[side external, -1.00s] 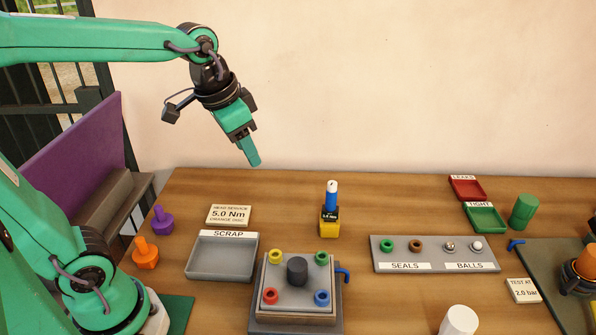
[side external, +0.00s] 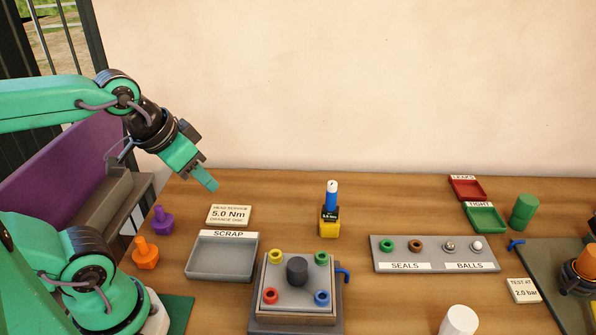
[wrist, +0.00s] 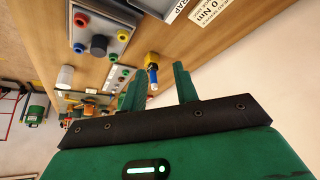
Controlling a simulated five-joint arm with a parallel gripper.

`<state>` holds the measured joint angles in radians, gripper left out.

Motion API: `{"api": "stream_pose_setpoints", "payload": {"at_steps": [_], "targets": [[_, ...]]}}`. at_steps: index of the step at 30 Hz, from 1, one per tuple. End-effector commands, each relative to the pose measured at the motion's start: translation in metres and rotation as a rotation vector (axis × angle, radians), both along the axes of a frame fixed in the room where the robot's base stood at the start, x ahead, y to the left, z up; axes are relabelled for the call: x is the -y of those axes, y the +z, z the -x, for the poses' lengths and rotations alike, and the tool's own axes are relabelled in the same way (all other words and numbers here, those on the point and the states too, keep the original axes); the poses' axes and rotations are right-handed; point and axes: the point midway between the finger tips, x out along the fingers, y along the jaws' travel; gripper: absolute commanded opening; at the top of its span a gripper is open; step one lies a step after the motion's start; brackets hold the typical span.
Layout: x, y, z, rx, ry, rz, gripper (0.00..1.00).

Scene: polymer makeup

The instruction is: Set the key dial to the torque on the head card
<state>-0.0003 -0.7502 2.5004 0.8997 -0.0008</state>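The head card (side external: 229,214) lies flat at the back left of the table and reads 5.0 Nm, with a smaller line about an orange disc. The key (side external: 331,196) stands upright in a yellow block at the back centre, with a blue handle and white top. Its small dark dial window (side external: 330,216) bears a number too small to read surely. My gripper (side external: 208,183) is in the air above and behind the head card, left of the key. In the wrist view its fingers (wrist: 159,70) are apart and empty. The key (wrist: 153,74) shows beyond them, not touched.
A grey scrap tray (side external: 221,270) lies in front of the card. A fixture (side external: 297,312) with coloured rings stands at front centre. A seals and balls tray (side external: 435,267) is to the right. Red (side external: 467,189) and green (side external: 486,218) trays lie at the back right.

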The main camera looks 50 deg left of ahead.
Motion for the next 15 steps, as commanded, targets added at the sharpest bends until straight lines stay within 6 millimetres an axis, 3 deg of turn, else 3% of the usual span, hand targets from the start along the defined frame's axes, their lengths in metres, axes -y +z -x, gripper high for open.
{"api": "stream_pose_setpoints", "payload": {"at_steps": [8,15], "targets": [[0.002,0.01,-0.013,-0.027,-0.014,-0.004,0.29],[0.006,0.028,-0.046,-0.09,-0.045,-0.011,0.29]]}}
